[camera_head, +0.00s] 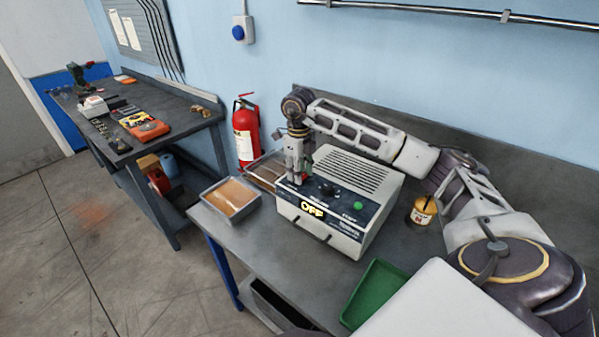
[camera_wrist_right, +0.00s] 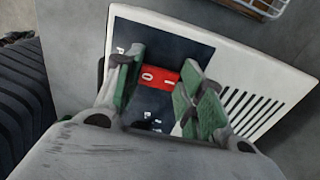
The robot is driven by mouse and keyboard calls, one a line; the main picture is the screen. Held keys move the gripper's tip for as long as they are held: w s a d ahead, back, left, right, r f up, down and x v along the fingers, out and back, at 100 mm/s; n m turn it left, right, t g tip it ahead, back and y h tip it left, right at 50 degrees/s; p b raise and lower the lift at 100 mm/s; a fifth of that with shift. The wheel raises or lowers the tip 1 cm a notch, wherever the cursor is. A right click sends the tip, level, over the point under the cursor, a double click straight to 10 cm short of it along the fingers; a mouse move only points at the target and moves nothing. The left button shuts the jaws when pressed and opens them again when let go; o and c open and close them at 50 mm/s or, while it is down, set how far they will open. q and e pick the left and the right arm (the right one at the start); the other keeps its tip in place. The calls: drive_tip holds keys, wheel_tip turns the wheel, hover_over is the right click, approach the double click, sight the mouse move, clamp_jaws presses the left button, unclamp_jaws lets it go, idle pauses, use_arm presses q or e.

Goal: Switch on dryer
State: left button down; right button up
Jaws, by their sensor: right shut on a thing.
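The dryer (camera_head: 345,240) is a white box with a vented top and a dark front panel, standing on the grey bench. Its yellow-lit display (camera_head: 312,209) reads OFF. In the right wrist view, a red rocker switch (camera_wrist_right: 158,77) marked O and I sits on the dark panel. My right gripper (camera_head: 299,178) is down at the panel's left end, and in the right wrist view (camera_wrist_right: 158,85) its green-padded fingers are on both sides of the switch, shut on it. In the head view the gripper hides the switch. My left gripper is not in view.
A tray with orange-brown contents (camera_head: 231,197) stands left of the dryer. A small yellow-labelled jar (camera_head: 423,210) is at its right. A green tray (camera_head: 372,293) lies near the front edge. A fire extinguisher (camera_head: 245,135) is by the wall, and a second bench (camera_head: 180,108) is at left.

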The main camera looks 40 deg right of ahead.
idle(0.3)
drive_tip(key=o, duration=1)
drive_tip(key=shift+r, duration=6)
